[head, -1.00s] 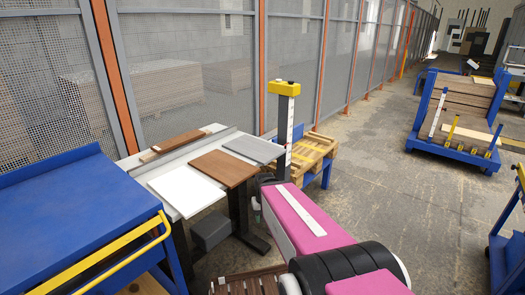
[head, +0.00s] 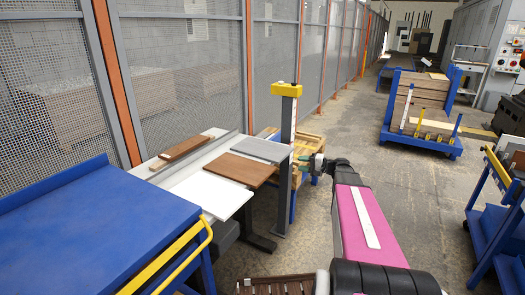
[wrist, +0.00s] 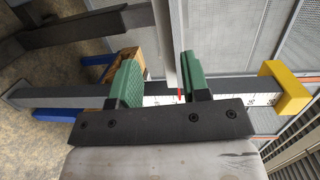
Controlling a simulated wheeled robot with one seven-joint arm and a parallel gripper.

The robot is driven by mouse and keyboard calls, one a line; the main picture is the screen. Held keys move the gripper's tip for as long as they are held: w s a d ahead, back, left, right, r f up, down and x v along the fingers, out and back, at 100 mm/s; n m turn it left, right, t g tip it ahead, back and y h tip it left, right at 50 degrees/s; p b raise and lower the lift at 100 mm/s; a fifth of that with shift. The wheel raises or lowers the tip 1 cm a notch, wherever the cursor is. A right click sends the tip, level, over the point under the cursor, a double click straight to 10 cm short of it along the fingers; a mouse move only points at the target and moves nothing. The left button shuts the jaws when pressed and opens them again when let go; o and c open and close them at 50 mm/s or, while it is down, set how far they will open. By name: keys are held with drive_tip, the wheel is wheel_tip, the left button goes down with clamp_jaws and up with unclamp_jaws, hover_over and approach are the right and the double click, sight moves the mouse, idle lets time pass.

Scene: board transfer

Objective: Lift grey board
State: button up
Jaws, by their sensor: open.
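The grey board (head: 258,150) lies flat on the table, at the far right end of a row of boards. My gripper (head: 308,163) is just to the right of the grey board in the head view, beyond the grey post. In the wrist view my gripper (wrist: 157,87) has its two green fingers apart. A thin light-grey edge runs from the top down towards the gap between them; I cannot tell whether it is the board or the table. No grip on the board is visible.
A brown board (head: 240,169) and a white board (head: 222,197) lie beside the grey one. A grey post with a yellow cap (head: 286,90) and a scale stands close to my gripper.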

sight(287, 156)
drive_tip(key=shift+t+y, duration=0.4)
drive_tip(key=shift+t, duration=0.2)
drive_tip(key=x, duration=0.3)
drive_tip(key=w+r+x, duration=0.1)
drive_tip(key=x, duration=0.6)
drive_tip(key=shift+w+d+r, duration=0.15)
drive_tip(key=shift+d, duration=0.25)
clamp_jaws()
